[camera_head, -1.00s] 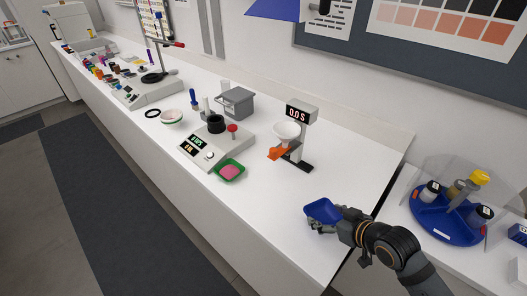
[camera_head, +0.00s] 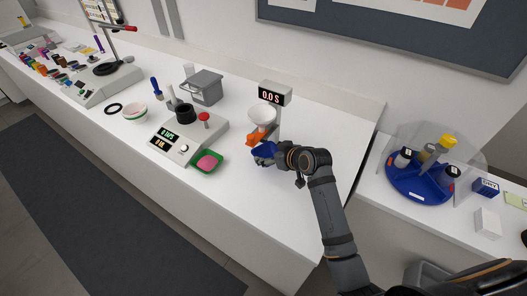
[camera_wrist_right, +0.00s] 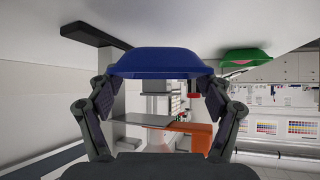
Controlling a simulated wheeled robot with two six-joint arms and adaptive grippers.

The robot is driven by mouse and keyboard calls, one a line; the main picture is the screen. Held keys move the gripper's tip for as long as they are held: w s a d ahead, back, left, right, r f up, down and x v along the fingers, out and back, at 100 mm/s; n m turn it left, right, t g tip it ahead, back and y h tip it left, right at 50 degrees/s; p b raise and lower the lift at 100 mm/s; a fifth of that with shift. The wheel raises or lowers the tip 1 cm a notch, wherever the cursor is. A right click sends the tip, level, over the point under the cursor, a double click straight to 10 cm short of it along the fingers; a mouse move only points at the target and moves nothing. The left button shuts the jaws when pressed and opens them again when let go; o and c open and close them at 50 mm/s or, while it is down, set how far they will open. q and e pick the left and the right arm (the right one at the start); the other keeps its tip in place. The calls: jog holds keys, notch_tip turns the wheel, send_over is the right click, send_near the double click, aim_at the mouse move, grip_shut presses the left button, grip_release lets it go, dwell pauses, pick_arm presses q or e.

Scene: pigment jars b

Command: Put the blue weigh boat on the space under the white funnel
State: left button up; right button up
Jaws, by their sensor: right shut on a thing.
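The blue weigh boat (camera_head: 263,148) is held by my right gripper (camera_head: 274,156), just in front of and below the white funnel (camera_head: 263,117) in the head view. In the right wrist view the boat (camera_wrist_right: 160,63) sits between the fingertips of the right gripper (camera_wrist_right: 160,84), which is shut on it. The funnel hangs on a stand with a display reading 0.0 S (camera_head: 272,97). An orange part (camera_head: 256,138) below the funnel is close to the boat; I cannot tell if they touch. The space under the funnel is partly hidden by boat and gripper. My left gripper is not in view.
A scale (camera_head: 187,138) and a green boat with pink powder (camera_head: 207,161) stand left of the funnel stand. A grey box (camera_head: 205,88) stands behind the scale. A blue jar carousel (camera_head: 420,184) is at the right. The counter right of the stand is clear.

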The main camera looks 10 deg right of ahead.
aim_at(265, 154)
jog(key=w, duration=0.1)
jog(key=w+a, duration=0.1)
jog(key=w, duration=0.1)
jog(key=shift+w+a, duration=0.15)
jog(key=shift+a, duration=0.05)
jog(key=shift+w+a, duration=0.1)
jog(key=shift+w, duration=0.2)
notch_tip(265, 154, down, 3)
jog(key=shift+s+f+p, duration=0.1)
jog(key=shift+s+p, duration=0.05)
jog(key=shift+p, duration=0.5)
jog(key=shift+f, duration=0.2)
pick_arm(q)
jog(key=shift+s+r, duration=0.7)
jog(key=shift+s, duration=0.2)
pick_arm(e)
jog(key=shift+f, duration=0.1)
jog(key=o, duration=0.7)
jog(key=shift+o, duration=0.2)
pick_arm(q)
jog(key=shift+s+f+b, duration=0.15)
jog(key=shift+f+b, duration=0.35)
jog(key=shift+b, duration=0.05)
pick_arm(e)
jog(key=v, duration=1.2)
